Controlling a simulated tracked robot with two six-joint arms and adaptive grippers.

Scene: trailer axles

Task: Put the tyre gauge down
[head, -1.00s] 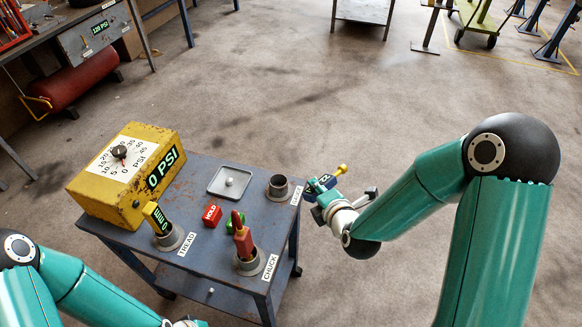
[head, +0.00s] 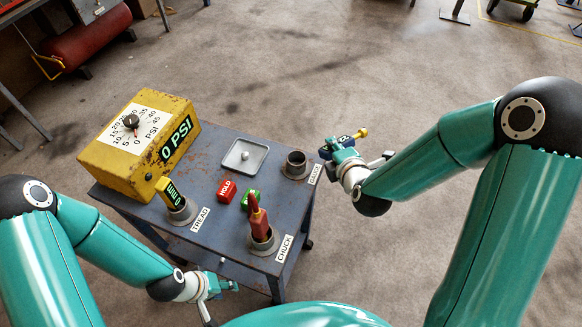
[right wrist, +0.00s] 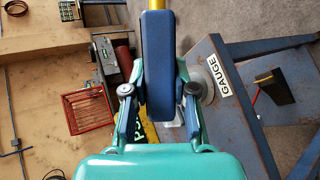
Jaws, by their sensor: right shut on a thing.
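The tyre gauge (head: 348,141) is a dark blue body with a yellow end. My right gripper (head: 342,158) is shut on it and holds it in the air just right of the tool cart (head: 220,225). In the right wrist view the blue gauge (right wrist: 157,75) stands between both fingers, its yellow stem running out at the top. The empty grey cup (head: 296,166) at the cart's right corner has a label, which reads GAUGE in the right wrist view (right wrist: 219,73). The gauge is beside the cup, apart from it. My left gripper (head: 223,286) is low by the cart's front edge; its fingers are too small to judge.
The cart top also carries a yellow PSI box (head: 135,150), a small grey tray (head: 244,156), red HOLD (head: 226,190) and green blocks, a tread gauge (head: 169,191) and a red chuck (head: 257,215) in cups. Open floor lies right of the cart.

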